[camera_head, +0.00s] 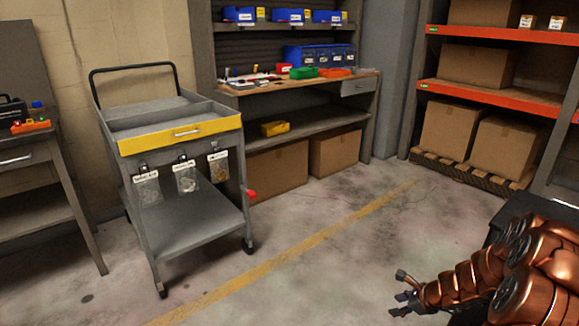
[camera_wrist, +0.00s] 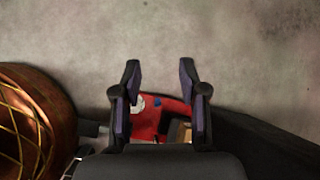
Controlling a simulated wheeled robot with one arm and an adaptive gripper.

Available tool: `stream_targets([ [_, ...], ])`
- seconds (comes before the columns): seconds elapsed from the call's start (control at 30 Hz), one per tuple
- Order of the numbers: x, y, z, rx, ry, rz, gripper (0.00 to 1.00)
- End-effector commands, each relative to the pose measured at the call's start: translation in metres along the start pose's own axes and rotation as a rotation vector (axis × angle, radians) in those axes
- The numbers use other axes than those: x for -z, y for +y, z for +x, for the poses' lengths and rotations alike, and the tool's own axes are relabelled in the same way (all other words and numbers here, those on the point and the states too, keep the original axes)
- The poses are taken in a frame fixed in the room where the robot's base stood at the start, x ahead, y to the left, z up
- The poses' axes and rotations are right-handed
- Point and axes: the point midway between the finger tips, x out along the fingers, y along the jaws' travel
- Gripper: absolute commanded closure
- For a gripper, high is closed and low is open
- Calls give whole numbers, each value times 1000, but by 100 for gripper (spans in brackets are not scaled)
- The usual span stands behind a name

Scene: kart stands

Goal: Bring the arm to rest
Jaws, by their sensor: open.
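My copper-coloured arm is folded low at the right edge of the head view. My gripper (camera_head: 404,291) points left from its end, above the bare concrete floor. In the wrist view my gripper (camera_wrist: 160,72) has its two dark fingers spread apart with nothing held between them. Behind and below the fingers lies a red tray or bin (camera_wrist: 172,113), partly hidden by them. It holds a white round piece, a small blue piece and a tan piece; I cannot tell what they are.
A grey kart (camera_head: 185,218) with a yellow drawer and hanging bags stands left of centre. A workbench (camera_head: 320,125) with bins is behind it, an orange-beamed rack (camera_head: 495,94) at back right, another bench (camera_head: 25,168) far left. The floor (camera_head: 330,270) between is clear.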

Motion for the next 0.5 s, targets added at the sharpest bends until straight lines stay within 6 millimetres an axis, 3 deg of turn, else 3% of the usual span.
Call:
stream_targets([
  [0.03, -29, 2, -20, -14, -18, -68, 57],
  [0.2, -100, 25, -64, -76, -73, -294, 57],
  [0.5, -198, 82, -149, -193, -144, -680, 57],
])
